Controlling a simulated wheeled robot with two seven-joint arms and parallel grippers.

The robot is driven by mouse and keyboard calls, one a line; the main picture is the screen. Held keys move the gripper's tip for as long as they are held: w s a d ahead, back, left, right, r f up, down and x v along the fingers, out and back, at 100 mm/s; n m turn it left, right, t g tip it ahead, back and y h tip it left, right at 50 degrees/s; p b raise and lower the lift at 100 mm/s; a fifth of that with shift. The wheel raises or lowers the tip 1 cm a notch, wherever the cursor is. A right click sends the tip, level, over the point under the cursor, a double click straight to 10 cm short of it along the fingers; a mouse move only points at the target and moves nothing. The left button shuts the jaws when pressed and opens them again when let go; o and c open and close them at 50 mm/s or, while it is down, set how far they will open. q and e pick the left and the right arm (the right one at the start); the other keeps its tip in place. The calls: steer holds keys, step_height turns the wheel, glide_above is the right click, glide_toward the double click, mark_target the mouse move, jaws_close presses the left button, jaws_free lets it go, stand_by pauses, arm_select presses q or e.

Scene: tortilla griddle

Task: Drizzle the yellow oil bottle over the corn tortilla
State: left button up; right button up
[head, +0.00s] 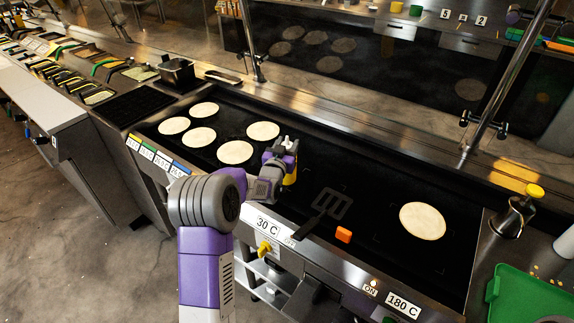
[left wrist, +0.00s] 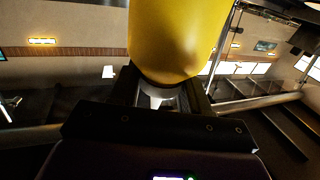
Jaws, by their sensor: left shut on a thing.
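My left gripper (head: 284,152) is shut on the yellow oil bottle (head: 290,178) above the middle of the griddle. In the head view, the gripper and arm hide most of the bottle. In the left wrist view, the rounded yellow bottle (left wrist: 178,40) fills the top centre, with a pale narrow part (left wrist: 158,97) between the fingers. A lone round pale tortilla (head: 422,221) lies flat on the griddle's right part, well apart from the bottle. Several similar tortillas (head: 235,152) lie on the left part, nearer the gripper. My right gripper is out of view.
A black slotted spatula (head: 330,205) and an orange block (head: 343,235) lie between the gripper and the lone tortilla. A metal container with a yellow top (head: 518,213) and a green tray (head: 500,283) are at right. Metal posts (head: 497,95) rise behind the griddle.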

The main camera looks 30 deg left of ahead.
arm_select(q)
jaws_close()
steer(key=shift+r, duration=0.15)
step_height(320, 180, up, 10)
steer(key=shift+f+p, duration=0.1)
steer(key=shift+p, duration=0.9)
steer(key=shift+o, duration=2.4)
jaws_free()
jaws_close()
